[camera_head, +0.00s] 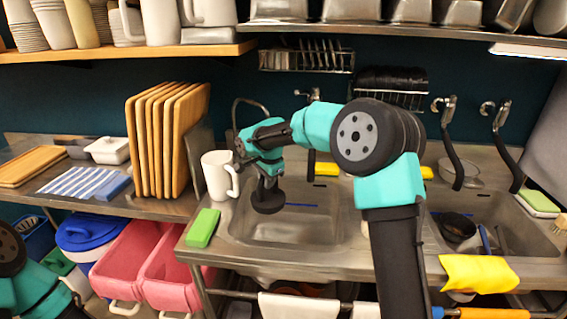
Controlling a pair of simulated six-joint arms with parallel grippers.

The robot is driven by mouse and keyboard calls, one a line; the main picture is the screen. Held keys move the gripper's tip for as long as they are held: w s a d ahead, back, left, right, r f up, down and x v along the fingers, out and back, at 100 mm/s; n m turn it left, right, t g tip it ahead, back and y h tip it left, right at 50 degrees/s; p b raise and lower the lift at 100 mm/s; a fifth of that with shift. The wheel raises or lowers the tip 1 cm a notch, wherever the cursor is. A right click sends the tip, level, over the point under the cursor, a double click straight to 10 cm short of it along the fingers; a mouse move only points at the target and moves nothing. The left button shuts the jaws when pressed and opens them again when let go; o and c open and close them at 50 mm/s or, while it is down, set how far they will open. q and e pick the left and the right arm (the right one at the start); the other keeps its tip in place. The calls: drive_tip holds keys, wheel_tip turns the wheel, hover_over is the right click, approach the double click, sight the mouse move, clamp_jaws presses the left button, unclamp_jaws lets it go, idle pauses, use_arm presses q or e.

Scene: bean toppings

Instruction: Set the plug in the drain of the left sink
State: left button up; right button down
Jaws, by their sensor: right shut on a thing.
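My right arm reaches across from the right, and its gripper (268,184) points down, shut on the dark round plug (268,201). The plug is over the left part of the left sink (318,228), near its left wall. I cannot tell how high above the sink floor it is. The drain of the left sink cannot be made out. Only a part of my left arm shows at the lower left; its gripper is out of view.
A white pitcher (217,176) and a green sponge (203,228) stand left of the left sink. Upright wooden boards (150,140) are farther left. The right sink (530,236) holds a dark bowl (458,226) and utensils. A yellow cloth (480,272) hangs on its front edge.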

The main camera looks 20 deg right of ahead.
drive_tip(key=shift+a+f+n, duration=0.3)
drive_tip(key=shift+a+f, duration=0.4)
drive_tip(key=shift+a, duration=0.1)
drive_tip(key=shift+d+f, duration=0.1)
drive_tip(key=shift+f, duration=12.15)
drive_tip(key=shift+f, duration=0.4)
drive_tip(key=c, duration=0.9)
unclamp_jaws()
drive_tip(key=shift+r, duration=0.1)
